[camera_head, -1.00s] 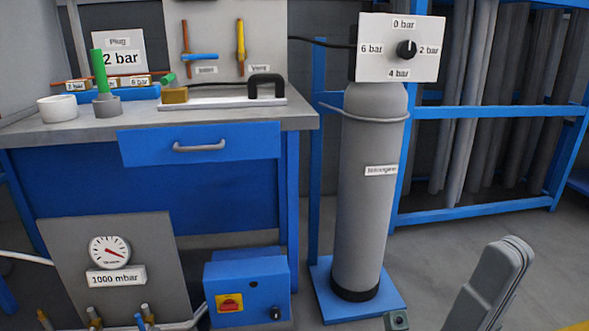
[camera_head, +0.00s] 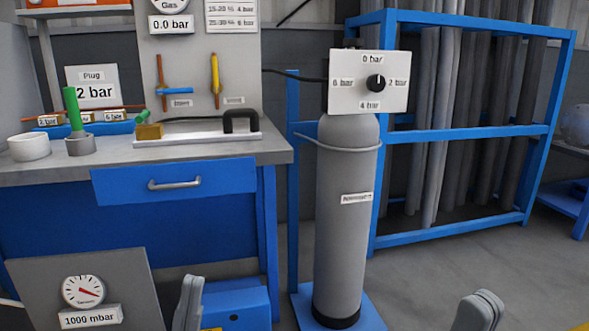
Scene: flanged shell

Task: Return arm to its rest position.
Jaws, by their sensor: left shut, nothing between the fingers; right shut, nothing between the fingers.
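My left gripper (camera_head: 188,303) shows at the bottom of the head view, left of the middle, as narrow grey fingers pressed together. It stands in front of the blue box below the bench and holds nothing. My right gripper (camera_head: 478,310) shows at the bottom right, over the grey floor. It is also shut and empty. Only the upper ends of both show; the rest of each arm lies below the picture edge.
A grey gas cylinder (camera_head: 343,220) with a pressure dial panel (camera_head: 369,80) stands between the grippers. The blue workbench (camera_head: 215,185) fills the left. A vacuum gauge panel (camera_head: 120,275) leans below it. A blue rack (camera_head: 460,134) holds grey pipes behind. Floor at right is clear.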

